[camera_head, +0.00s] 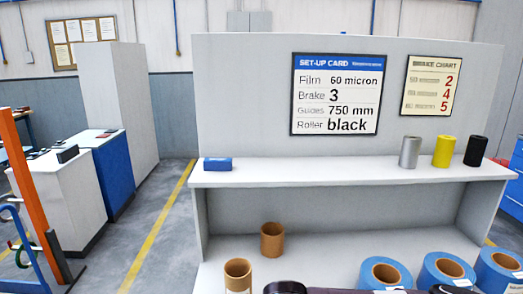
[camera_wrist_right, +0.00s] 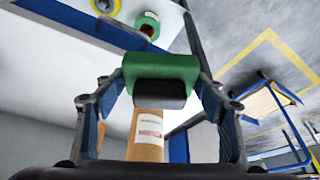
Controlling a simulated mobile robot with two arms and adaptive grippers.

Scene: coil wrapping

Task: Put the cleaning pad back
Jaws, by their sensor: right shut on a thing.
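In the right wrist view, a green block with a dark grey lower part (camera_wrist_right: 160,70), seemingly the cleaning pad, sits between the fingers of my right gripper (camera_wrist_right: 163,82). The gripper is shut on it. The pad is held above the surroundings, with a brown labelled tube beyond it. In the head view neither the pad nor the fingertips of my grippers can be made out. Dark rounded shapes at the bottom edge are cut off. My left gripper is not in view.
A white shelf (camera_head: 330,172) carries a blue block (camera_head: 217,163) at left and silver (camera_head: 410,152), yellow (camera_head: 444,151) and black (camera_head: 475,151) rollers at right. Below stand brown tubes (camera_head: 272,240) and several blue film rolls (camera_head: 447,270). The shelf's middle is clear.

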